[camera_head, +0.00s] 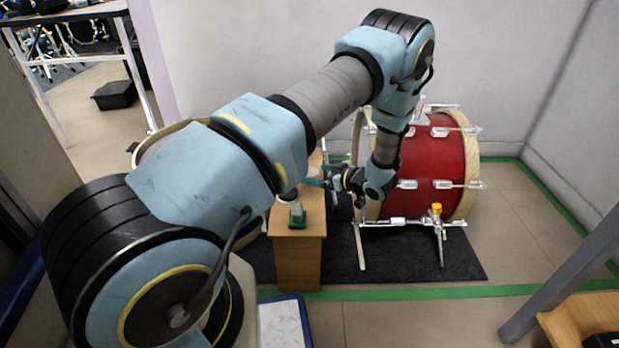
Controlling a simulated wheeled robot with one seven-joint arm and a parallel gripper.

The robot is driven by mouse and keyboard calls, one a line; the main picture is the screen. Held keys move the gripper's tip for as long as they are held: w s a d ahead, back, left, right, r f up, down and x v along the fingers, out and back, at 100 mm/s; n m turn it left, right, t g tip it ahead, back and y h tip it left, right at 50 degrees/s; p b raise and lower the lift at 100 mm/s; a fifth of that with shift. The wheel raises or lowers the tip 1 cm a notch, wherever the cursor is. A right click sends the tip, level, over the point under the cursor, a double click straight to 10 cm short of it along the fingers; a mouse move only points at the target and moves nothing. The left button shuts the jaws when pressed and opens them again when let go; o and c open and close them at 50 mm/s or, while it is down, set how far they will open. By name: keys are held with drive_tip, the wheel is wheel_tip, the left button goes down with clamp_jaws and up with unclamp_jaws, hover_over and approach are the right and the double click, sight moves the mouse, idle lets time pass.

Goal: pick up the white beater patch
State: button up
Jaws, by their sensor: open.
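A small pale grey-white block (297,211) sits on a green base on the near end of a narrow wooden cabinet (297,253). I cannot tell whether this block is the white beater patch, and no other patch can be made out for certain. My gripper (322,180) is open, at the end of my arm, which reaches over from the left. It points left above the cabinet, farther back than the block and a little to its right. My wrist hides part of the drum's left face, and the space between the fingers is too small to read.
A red bass drum (440,163) with pale hoops and metal legs stands right of the cabinet on a dark mat (395,266). A blue-edged white panel (285,322) lies in front. A wooden surface (585,318) is at lower right. Open floor lies right of the drum.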

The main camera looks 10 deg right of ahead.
drive_tip(key=shift+w+a+f, duration=0.25)
drive_tip(key=shift+w+a, duration=0.1)
drive_tip(key=shift+w, duration=0.15)
drive_tip(key=shift+c, duration=0.2)
drive_tip(key=c, duration=1.3)
